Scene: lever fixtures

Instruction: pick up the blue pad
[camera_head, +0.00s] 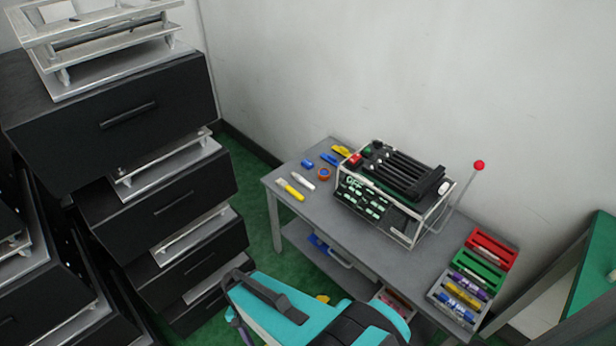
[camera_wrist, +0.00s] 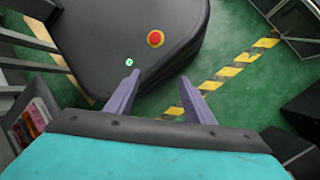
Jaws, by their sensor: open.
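A small blue block (camera_head: 307,164), which looks like the blue pad, lies on the grey table (camera_head: 296,226) near its back left corner. It sits close to an orange tape roll and a yellow-and-blue tool. My gripper (camera_wrist: 159,77) is open and empty in the wrist view, its two purple fingers spread over green floor and a dark surface. In the head view my teal arm is at the bottom, in front of and below the table, well apart from the blue block. The blue block is not seen in the wrist view.
The tape roll (camera_head: 323,174), a white marker (camera_head: 303,186) and a yellow marker (camera_head: 291,190) lie near the block. A black control box (camera_head: 385,190) and a red-knobbed lever (camera_head: 479,166) stand to the right. Black drawers (camera_head: 150,110) stand left; a wall is behind.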

